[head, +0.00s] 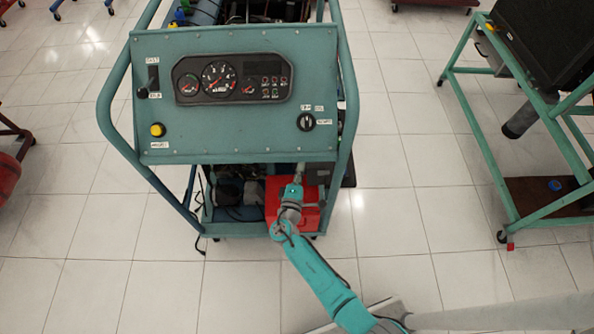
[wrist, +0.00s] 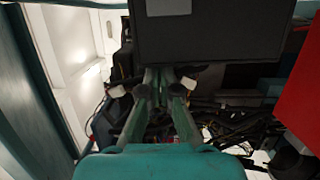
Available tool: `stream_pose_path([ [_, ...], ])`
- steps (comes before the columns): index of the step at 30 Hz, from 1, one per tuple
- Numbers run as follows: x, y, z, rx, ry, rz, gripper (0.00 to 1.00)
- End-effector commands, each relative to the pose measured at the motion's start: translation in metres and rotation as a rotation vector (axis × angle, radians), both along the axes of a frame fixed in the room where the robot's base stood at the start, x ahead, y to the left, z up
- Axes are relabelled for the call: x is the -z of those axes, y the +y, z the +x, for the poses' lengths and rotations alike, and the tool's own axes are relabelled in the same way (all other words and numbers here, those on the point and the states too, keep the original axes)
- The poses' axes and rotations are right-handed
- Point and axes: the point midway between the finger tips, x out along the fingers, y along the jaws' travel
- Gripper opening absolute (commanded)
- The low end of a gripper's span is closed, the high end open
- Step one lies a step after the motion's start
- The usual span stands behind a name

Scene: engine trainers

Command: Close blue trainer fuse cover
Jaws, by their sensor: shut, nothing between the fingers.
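The blue trainer (head: 236,99) is a teal engine stand with a gauge panel, at the centre of the head view. A dark box (head: 321,174) sits under the panel's lower right edge. In the wrist view a dark flat face with a pale label (wrist: 215,30) fills the top middle; it looks like the fuse box or its cover. I cannot tell how far the cover is open. My gripper (head: 299,168) reaches under the panel, just left of the dark box. In the wrist view its shut, empty fingers (wrist: 160,76) point at the lower edge of the dark face; contact is unclear.
A red box (head: 307,204) is low on the trainer, behind my wrist. Cables and hoses (wrist: 225,115) lie below and right of my fingers. A teal frame tube (wrist: 45,80) is at left. Another teal stand (head: 560,120) is at far right, with clear tiled floor between.

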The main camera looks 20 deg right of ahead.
Motion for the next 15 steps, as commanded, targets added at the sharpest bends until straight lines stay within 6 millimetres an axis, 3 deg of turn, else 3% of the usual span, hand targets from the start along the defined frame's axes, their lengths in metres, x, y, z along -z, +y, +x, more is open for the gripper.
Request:
stream_pose_path([
  [15, -0.028, -0.050, -0.016, 0.004, -0.136, 0.414, 0.00],
])
